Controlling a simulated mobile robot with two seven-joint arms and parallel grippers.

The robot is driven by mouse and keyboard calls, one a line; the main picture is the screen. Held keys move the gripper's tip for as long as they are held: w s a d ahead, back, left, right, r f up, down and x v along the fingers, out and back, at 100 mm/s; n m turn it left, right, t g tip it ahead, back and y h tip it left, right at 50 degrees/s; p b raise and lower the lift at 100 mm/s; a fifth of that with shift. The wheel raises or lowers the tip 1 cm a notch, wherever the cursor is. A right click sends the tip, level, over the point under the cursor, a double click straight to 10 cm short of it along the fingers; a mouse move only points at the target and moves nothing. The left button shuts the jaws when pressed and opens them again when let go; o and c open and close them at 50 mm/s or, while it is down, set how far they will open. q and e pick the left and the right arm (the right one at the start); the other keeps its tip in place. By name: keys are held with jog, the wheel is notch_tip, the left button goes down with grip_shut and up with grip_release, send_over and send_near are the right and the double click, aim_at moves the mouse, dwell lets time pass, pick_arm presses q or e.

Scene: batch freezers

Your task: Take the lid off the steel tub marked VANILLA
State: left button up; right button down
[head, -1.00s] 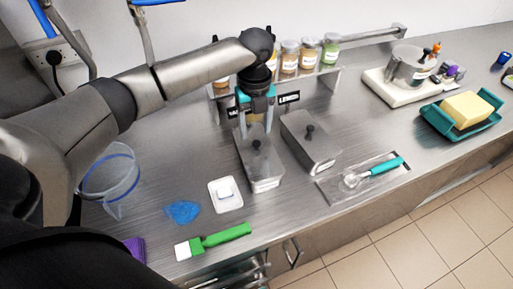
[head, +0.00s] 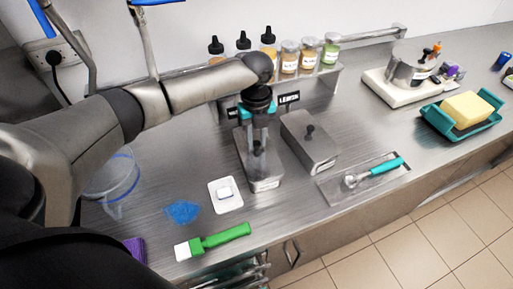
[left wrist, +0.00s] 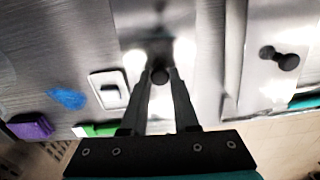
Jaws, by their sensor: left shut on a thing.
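A steel tub (head: 265,184) with a steel lid stands mid-counter; the small label on its front is too small to read. A dark sign behind it is mostly hidden by my arm. My left gripper (head: 257,148) points down over this tub, shut on the dark knob of its lid. In the left wrist view the knob (left wrist: 160,76) sits between the fingertips. The lid appears to rest on the tub. A second lidded steel tub (head: 318,153) stands just to the right, near a sign reading LEMON (head: 289,98). My right gripper is not in view.
A scoop with a teal handle (head: 386,166) lies on a tray at the right. A white dish (head: 226,204), blue cloth (head: 182,211) and green-handled brush (head: 226,236) lie at the front left. Bottles and jars (head: 290,57) stand on the back shelf.

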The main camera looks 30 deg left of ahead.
pick_arm(q)
grip_shut()
jog(key=shift+r, duration=0.1)
